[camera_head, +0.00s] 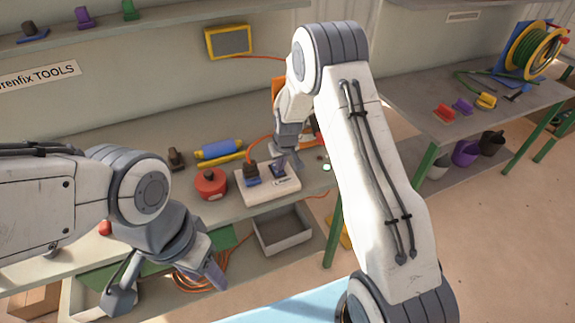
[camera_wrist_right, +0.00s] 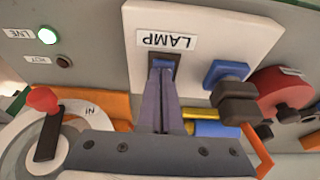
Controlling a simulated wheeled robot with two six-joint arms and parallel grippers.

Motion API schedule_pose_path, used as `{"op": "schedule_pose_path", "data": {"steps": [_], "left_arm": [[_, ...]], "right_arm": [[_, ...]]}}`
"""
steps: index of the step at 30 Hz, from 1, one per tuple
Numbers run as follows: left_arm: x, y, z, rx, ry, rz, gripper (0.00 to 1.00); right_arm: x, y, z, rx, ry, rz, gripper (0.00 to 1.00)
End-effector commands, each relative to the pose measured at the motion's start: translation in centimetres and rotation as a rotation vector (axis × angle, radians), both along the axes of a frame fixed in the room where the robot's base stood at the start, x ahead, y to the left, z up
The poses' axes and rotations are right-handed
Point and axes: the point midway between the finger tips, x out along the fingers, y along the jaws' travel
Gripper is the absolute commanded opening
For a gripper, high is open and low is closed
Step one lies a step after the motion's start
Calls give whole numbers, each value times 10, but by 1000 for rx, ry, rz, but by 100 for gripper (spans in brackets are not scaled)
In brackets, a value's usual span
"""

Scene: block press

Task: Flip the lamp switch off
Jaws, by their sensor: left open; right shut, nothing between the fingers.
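In the right wrist view a white switch box (camera_wrist_right: 215,35) carries an upside-down LAMP label (camera_wrist_right: 168,41). Below the label is a dark switch opening (camera_wrist_right: 160,58), with the fingertips of my right gripper (camera_wrist_right: 160,72) right at it. The gripper is shut with nothing held, and its fingers hide most of the switch, so its position cannot be told. In the head view the box (camera_head: 265,192) sits on the workbench, with my right gripper (camera_head: 287,158) over its right part. My left gripper (camera_head: 170,288) is open and empty, low in front of the bench.
A blue-based dark plug (camera_head: 251,173) stands on the box beside the switch. A red round object (camera_head: 210,184) and a blue roll (camera_head: 219,149) lie left of it. The LIVE light (camera_wrist_right: 47,36) is lit. A red-knobbed lever (camera_wrist_right: 46,120) is nearby. A grey bin (camera_head: 282,230) sits below.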

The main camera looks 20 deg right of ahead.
Motion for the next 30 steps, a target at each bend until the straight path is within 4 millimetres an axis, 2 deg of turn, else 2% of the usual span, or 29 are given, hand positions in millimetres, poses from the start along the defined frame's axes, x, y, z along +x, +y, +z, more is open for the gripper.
{"op": "schedule_pose_path", "data": {"steps": [15, 25, 30], "left_arm": [[0, 0, 6, 0, 0, 0, 50], [0, 0, 6, 0, 0, 1, 50], [0, 0, 17, 0, 0, 1, 50]], "right_arm": [[14, 0, 7, 0, 0, 0, 0], [15, 1, 7, 0, 1, -1, 0], [14, 1, 23, 0, 0, 1, 0]]}}
